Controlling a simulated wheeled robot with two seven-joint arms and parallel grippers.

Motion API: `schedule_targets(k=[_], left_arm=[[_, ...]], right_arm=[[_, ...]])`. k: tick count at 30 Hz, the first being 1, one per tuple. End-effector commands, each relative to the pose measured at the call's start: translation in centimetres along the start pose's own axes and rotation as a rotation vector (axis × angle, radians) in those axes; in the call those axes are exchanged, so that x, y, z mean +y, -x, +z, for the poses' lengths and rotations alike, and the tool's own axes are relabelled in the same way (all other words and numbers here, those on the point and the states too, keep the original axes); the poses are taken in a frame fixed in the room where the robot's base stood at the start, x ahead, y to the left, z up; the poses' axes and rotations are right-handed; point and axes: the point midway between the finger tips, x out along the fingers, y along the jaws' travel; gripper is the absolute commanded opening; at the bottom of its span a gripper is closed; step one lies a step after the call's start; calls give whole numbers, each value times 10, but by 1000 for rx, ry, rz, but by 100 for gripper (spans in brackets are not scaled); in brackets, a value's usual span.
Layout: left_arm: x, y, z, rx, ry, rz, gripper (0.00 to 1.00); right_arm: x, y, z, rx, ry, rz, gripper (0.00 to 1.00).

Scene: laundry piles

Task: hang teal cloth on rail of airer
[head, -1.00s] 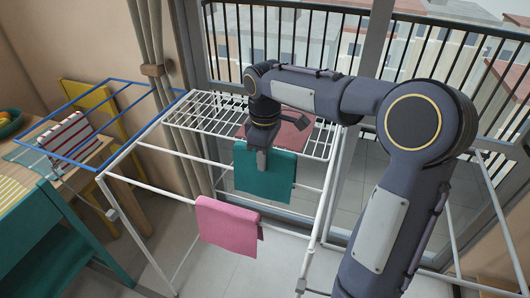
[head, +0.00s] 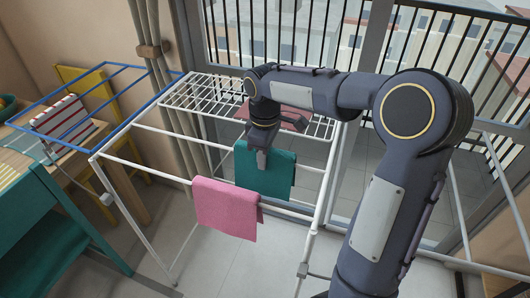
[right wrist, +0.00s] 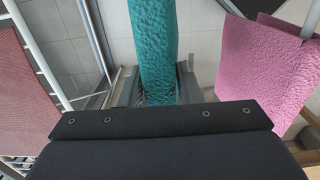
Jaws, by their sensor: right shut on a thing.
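The teal cloth (head: 278,173) hangs from my right gripper (head: 262,160), over the airer's middle part. In the right wrist view the teal cloth (right wrist: 153,45) runs between the two fingers (right wrist: 158,88), which are shut on it. It hides part of the middle rail (head: 185,140); I cannot tell whether it lies over that rail or hangs in front of it. The white airer (head: 128,202) stands in front of the glass door. A pink cloth (head: 226,208) hangs on its front rail, just in front of the teal cloth's lower edge. My left gripper is not in view.
A dull red cloth (head: 288,118) lies by the wire shelf (head: 190,95) at the back, partly behind my arm.

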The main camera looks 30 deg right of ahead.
Motion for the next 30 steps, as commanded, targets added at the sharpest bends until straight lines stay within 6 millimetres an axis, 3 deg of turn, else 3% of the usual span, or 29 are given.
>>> schedule_targets(k=[10,11,16,25,30], left_arm=[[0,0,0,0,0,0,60],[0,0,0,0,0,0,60],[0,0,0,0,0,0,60],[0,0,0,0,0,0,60],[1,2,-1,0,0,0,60]], right_arm=[[0,-1,0,0,0,0,6],[0,-1,0,0,0,0,35],[0,-1,0,0,0,0,57],[0,1,0,1,0,1,57],[0,23,-1,3,1,2,57]])
